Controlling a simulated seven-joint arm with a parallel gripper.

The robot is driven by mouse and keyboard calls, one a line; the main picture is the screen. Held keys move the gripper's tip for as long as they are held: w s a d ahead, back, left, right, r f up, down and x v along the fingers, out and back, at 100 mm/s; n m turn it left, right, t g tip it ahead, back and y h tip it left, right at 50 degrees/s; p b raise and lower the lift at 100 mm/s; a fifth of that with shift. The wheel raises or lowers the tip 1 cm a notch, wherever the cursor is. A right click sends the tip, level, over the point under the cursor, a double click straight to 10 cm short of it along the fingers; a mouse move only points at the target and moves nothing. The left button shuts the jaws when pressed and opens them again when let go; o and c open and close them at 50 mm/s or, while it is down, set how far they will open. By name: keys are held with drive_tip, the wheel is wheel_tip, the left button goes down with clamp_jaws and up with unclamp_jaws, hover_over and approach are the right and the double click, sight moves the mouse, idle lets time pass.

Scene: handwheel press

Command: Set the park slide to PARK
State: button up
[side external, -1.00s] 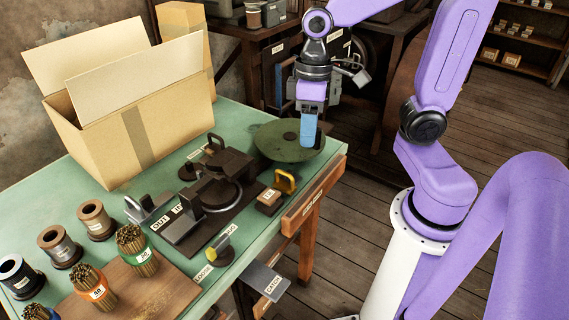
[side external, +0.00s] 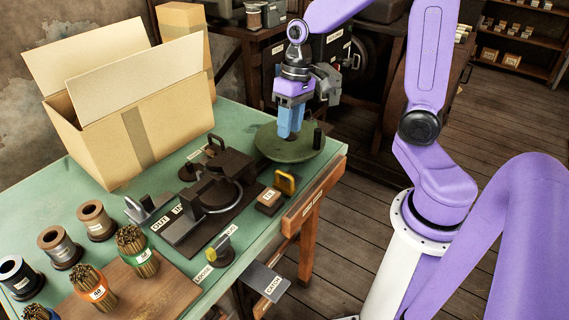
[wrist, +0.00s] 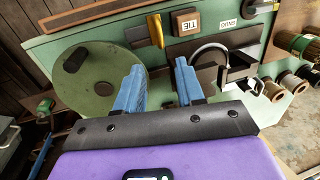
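No label reading PARK is legible, so I cannot tell which part is the park slide. A dark block mechanism (side external: 213,147) with a small unreadable label stands at the back of the press (side external: 215,190). The green handwheel (side external: 275,150) lies flat at the bench's right corner, its dark knob (side external: 318,135) upright near the rim. My gripper (side external: 290,134) is above the handwheel's left part, left of the knob. In the wrist view its blue fingers (wrist: 160,72) are apart and empty, with the handwheel (wrist: 105,92) and knob (wrist: 75,60) to their left.
A yellow handle (side external: 285,183) and a TIE block (side external: 268,201) stand in front of the handwheel. A yellow-tipped lever (side external: 222,244) sits by a LOOSE label. An open cardboard box (side external: 130,130) stands behind left. Spools and bundles (side external: 137,250) fill the front left.

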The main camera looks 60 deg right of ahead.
sight(283, 172)
drive_tip(key=f, duration=0.3)
drive_tip(key=a+f, duration=0.1)
drive_tip(key=f, duration=0.3)
drive_tip(key=a+f, duration=0.1)
drive_tip(key=f, duration=0.3)
drive_tip(key=shift+a, duration=0.1)
clamp_jaws()
